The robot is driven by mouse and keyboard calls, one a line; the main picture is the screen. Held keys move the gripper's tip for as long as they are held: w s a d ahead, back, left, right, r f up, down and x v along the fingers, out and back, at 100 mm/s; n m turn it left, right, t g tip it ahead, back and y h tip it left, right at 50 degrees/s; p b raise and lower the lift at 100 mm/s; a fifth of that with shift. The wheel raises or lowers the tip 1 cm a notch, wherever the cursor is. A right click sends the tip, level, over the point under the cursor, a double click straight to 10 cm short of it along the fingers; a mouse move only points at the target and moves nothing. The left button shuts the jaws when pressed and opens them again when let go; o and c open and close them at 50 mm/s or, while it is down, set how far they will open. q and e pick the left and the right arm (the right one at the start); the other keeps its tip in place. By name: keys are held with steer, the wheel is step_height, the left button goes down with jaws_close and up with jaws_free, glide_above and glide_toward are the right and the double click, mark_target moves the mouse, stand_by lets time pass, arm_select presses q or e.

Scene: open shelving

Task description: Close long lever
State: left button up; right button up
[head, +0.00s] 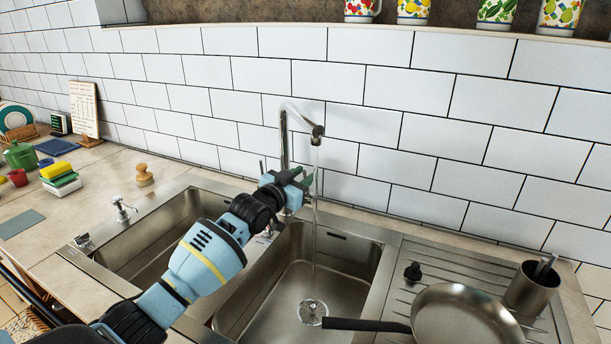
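The metal faucet (284,140) stands behind the double sink, and water runs from its spout into the right basin. A thin upright metal piece, which looks like the long lever (262,166), shows just left of the faucet post. Its lower part is hidden behind my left gripper. My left gripper (301,179) is at the faucet's lower post, in front of it and close to the lever. I cannot tell whether it touches either one, or how far apart its fingers are. My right gripper is not in view.
A pan (465,315) lies on the drainer, its handle reaching over the right basin. A metal cup (532,287) stands at the right. A soap dispenser (122,209) and a wooden brush (144,175) stand left of the sink. A tiled wall (400,120) rises behind the faucet.

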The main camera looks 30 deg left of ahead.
arm_select(q)
steer(key=shift+w, duration=0.65)
jaws_close()
